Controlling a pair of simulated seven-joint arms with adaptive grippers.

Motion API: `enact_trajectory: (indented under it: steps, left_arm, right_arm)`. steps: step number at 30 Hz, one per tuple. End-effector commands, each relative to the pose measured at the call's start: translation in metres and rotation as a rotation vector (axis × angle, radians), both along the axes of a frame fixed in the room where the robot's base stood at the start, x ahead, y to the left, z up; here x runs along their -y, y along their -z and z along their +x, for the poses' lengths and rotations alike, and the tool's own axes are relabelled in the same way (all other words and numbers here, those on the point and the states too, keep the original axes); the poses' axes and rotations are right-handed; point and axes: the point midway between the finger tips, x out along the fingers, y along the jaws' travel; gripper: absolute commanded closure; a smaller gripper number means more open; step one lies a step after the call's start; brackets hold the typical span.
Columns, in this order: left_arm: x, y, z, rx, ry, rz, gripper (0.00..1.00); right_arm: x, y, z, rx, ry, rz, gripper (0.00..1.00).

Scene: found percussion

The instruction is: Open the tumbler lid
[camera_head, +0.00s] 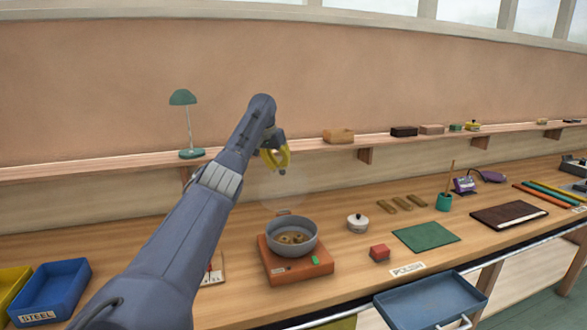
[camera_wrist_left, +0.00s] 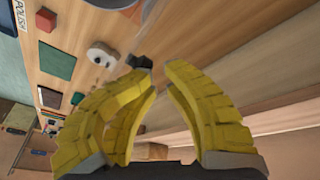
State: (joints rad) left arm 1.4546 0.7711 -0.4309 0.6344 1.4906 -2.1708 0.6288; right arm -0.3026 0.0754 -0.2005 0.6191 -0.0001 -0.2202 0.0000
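A grey round pan (camera_head: 281,246), likely the tumbler, sits on an orange base (camera_head: 317,268). It is open at the top, with brown ring-like pieces inside. A small white round piece with a dark knob (camera_head: 357,225), perhaps the lid, stands on the bench to the pan's right, apart from it. It also shows in the left wrist view (camera_wrist_left: 101,55). My right gripper is not visible.
A red block (camera_head: 379,253), a green mat (camera_head: 426,237) and brown bars (camera_head: 401,203) lie right of the pan. A blue tray (camera_head: 430,302) juts out at the front. A blue bin (camera_head: 68,275) stands far left. A wall shelf (camera_head: 290,149) runs behind.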

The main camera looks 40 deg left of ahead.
Motion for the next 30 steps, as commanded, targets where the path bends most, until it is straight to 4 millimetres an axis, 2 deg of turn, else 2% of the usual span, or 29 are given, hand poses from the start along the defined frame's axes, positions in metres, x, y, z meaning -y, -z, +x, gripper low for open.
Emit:
enact_trajectory:
  steps: [1,7,12,13,24,30]
  left_arm:
    - [0.002,0.018,-0.002,-0.033,0.001,0.001,0.8]
    - [0.004,0.018,0.0,-0.032,0.002,-0.001,0.57]
    - [0.006,0.018,0.001,-0.03,0.003,-0.003,0.57]
    - [0.002,0.009,0.0,-0.02,0.001,0.002,0.57]
    - [0.002,0.007,0.0,-0.016,0.001,0.0,0.57]
    - [0.002,-0.013,-0.006,-0.011,0.001,-0.001,0.57]
  right_arm:
    - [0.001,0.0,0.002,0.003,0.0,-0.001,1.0]
    - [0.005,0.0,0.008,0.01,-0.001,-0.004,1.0]
    - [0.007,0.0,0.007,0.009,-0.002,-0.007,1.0]
    - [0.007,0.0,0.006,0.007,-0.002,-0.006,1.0]
    - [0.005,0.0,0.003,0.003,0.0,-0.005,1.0]
    - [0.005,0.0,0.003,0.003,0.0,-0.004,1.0]
